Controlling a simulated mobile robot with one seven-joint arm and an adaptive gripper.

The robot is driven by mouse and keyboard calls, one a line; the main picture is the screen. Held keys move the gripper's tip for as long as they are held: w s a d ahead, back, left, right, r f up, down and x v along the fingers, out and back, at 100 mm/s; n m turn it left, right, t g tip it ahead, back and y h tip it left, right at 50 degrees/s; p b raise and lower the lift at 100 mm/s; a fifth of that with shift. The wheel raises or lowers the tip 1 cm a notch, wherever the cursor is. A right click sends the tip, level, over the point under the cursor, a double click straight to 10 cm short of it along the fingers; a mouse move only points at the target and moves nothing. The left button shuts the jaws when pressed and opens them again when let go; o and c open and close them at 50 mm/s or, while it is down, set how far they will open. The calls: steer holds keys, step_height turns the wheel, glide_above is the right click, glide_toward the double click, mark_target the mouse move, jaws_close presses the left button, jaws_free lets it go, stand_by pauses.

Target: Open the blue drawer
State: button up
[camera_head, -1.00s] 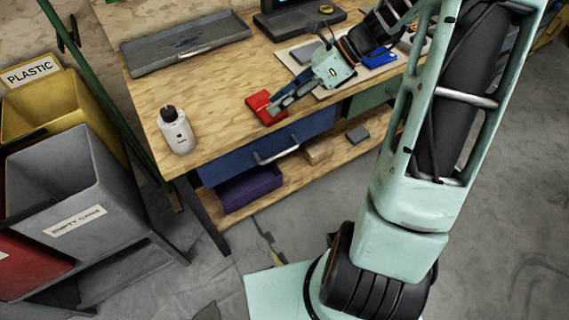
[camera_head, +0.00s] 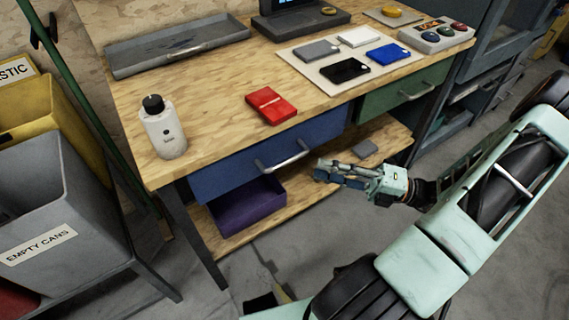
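The blue drawer (camera_head: 240,167) is under the workbench's front edge, with a grey bar handle (camera_head: 283,158) across its front. The drawer front looks flush with the bench, so it appears shut. My gripper (camera_head: 322,172) is in front of the bench, to the right of the handle and slightly lower in the picture, pointing left. It is apart from the handle and holds nothing that I can see. Its fingers are small and overlap in this view, so their opening is unclear.
A red box (camera_head: 271,106) and a white bottle (camera_head: 163,128) stand on the workbench. A green drawer (camera_head: 400,93) is to the right. A purple bin (camera_head: 245,205) sits on the lower shelf. Grey and yellow waste bins (camera_head: 62,190) stand at left.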

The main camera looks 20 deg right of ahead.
mark_target(288, 160)
steer(key=b+x, duration=0.2)
steer(key=x, duration=0.7)
steer(key=shift+w+a+r, duration=0.1)
steer(key=shift+a, duration=0.15)
jaws_close()
